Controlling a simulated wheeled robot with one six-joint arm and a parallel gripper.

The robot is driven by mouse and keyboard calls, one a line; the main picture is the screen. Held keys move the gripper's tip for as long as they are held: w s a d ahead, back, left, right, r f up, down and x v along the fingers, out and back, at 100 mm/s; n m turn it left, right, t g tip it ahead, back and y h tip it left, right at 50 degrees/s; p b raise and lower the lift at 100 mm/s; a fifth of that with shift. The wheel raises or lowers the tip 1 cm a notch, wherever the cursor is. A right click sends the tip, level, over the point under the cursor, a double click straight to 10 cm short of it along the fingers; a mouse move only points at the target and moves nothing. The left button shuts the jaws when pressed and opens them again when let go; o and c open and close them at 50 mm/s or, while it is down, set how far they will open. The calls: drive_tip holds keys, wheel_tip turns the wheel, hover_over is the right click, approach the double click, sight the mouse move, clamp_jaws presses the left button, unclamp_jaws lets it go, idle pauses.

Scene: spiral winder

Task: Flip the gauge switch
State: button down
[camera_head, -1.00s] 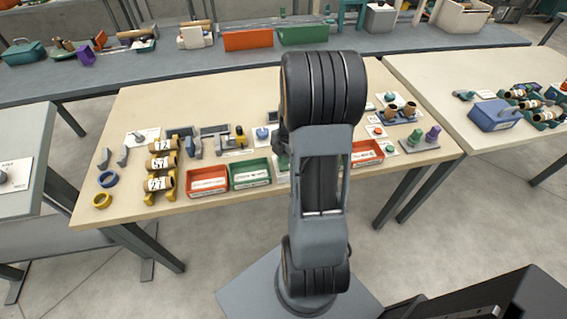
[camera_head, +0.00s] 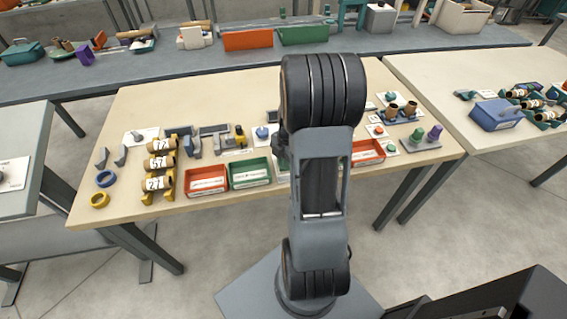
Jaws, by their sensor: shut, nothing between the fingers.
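I cannot pick out the gauge switch for certain; the parts on the table are small in this view. A white plate with a grey knob (camera_head: 137,137) lies at the left of the wooden table (camera_head: 150,104). A blue button on a pale plate (camera_head: 262,133) sits just left of my arm. My arm stands upright in the middle of the view and covers the centre of the table. My gripper is hidden behind it, so its fingers and what they face do not show.
A red bin (camera_head: 207,181) and a green bin (camera_head: 250,173) stand at the table's front edge. Labelled rolls (camera_head: 160,162) on yellow stands are left of them. Another red bin (camera_head: 368,153) and a block with green and purple pegs (camera_head: 420,142) are right of my arm. The table's back strip is clear.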

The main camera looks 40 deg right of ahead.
drive_tip(key=shift+f+b, duration=0.3)
drive_tip(key=shift+f, duration=0.05)
drive_tip(key=shift+r, duration=0.1)
drive_tip(key=shift+r+p, duration=2.4)
drive_tip(key=shift+r, duration=1.05)
